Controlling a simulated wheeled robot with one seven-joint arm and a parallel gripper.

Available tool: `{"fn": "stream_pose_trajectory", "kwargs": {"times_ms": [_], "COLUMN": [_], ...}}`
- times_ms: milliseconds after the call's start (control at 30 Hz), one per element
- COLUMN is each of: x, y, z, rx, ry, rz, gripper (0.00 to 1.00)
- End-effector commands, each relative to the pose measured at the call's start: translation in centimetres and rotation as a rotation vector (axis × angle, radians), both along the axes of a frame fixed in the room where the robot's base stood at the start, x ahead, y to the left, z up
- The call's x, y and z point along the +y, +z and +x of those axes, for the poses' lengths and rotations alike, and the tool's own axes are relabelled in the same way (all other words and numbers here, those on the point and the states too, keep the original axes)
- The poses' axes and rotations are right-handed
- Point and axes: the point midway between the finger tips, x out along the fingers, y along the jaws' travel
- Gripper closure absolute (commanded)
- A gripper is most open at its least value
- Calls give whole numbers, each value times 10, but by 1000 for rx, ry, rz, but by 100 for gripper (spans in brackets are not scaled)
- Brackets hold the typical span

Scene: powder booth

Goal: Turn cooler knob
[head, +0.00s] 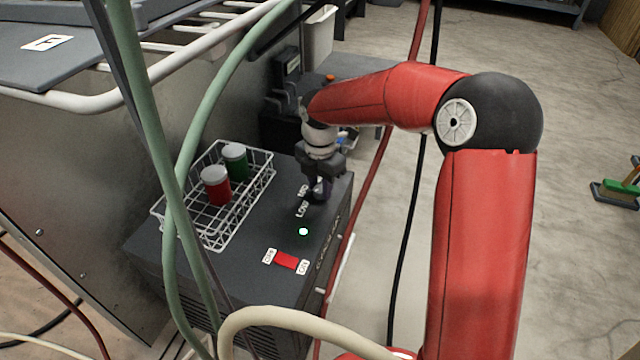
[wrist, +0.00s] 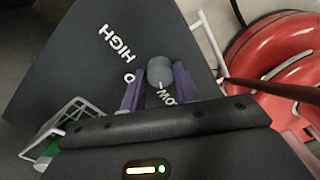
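The cooler (head: 255,275) is a dark box with a flat top. Its small round grey knob (wrist: 160,70) shows in the wrist view, near the printed words HIGH (wrist: 120,44) and LOW.
A white wire basket (head: 215,240) with a red jar (head: 216,187) and a green jar (head: 235,162) stands on the cooler, left of my gripper. A red rocker switch (head: 286,261) and a lit round light (head: 303,232) are nearer. Green hoses (head: 214,100) hang in front on the left.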

Motion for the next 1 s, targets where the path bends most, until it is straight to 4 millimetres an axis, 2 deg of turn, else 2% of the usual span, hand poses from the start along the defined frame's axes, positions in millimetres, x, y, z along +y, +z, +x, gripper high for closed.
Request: {"fn": "stream_pose_trajectory", "kwargs": {"times_ms": [100,467,1000], "x": [0,1,1], "y": [0,2,2], "z": [0,-1,-1], "rx": [0,3,2], "ry": [0,-76,-533], "rz": [0,0,-1], "gripper": [93,93,93]}}
